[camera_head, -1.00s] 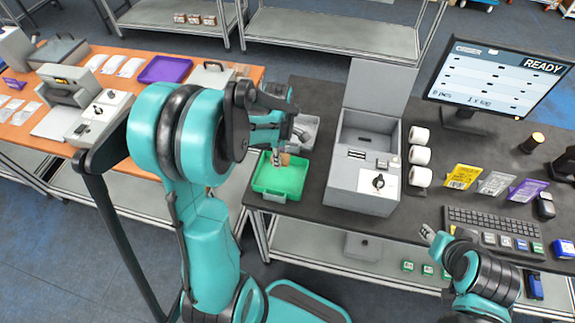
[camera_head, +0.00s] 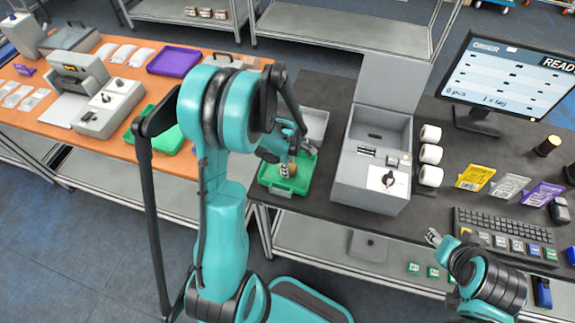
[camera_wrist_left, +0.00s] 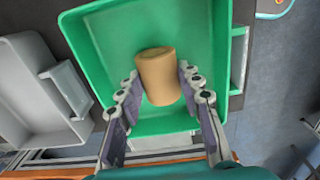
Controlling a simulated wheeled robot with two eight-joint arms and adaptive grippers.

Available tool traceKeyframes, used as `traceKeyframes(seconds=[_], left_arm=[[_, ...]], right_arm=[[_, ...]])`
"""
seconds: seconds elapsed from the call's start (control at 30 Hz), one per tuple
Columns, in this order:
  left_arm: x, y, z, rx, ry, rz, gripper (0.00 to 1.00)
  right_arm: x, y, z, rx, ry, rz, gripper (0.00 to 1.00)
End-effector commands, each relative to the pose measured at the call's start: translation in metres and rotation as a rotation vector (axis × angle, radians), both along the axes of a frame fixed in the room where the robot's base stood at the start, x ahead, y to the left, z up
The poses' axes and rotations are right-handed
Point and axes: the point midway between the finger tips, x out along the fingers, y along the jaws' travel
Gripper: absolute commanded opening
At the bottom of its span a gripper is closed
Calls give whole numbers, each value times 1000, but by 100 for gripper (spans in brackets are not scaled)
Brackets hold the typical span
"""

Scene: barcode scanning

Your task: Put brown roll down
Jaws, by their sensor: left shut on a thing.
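The brown roll (camera_head: 291,170) is a short tan cylinder. It also shows in the left wrist view (camera_wrist_left: 160,76), between the two fingers. My left gripper (camera_head: 286,166) is shut on it, and in the wrist view the fingers (camera_wrist_left: 158,92) lie along its sides. The roll is over or inside the green tray (camera_head: 303,182), whose floor and walls (camera_wrist_left: 202,28) surround it in the wrist view. I cannot tell whether it touches the tray floor. My right gripper (camera_head: 433,237) is in front of the dark table, away from the tray, its fingers too small to read.
A grey bin (camera_head: 315,122) stands behind the green tray. A grey box machine (camera_head: 368,190) with an upright lid stands right of it, then white rolls (camera_head: 430,154), a keyboard (camera_head: 500,230) and a monitor (camera_head: 505,82). An orange table (camera_head: 115,142) is at the left.

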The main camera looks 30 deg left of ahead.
Motion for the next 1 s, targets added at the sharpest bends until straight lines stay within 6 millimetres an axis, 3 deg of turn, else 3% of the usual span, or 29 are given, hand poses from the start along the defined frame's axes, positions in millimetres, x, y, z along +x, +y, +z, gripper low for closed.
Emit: traceKeyframes(seconds=[0.03, 0.07, 0.1, 0.13, 0.53, 1.0], left_arm=[[0, 0, -3, 0, 0, 0, 16], [0, 0, -2, 0, 0, 0, 43], [0, 0, -2, 0, 0, 0, 54], [0, 0, -1, 0, 0, 0, 56], [0, 0, 6, 0, 0, 0, 56], [-1, 0, 101, 0, 0, 0, 56]], right_arm=[[0, 0, -3, 0, 0, 0, 40], [0, 0, -2, 0, 0, 0, 40], [0, 0, -2, 0, 0, 0, 40], [0, 0, -2, 0, 0, 0, 40], [0, 0, 4, 0, 0, 0, 40], [0, 0, 27, 0, 0, 0, 40]])
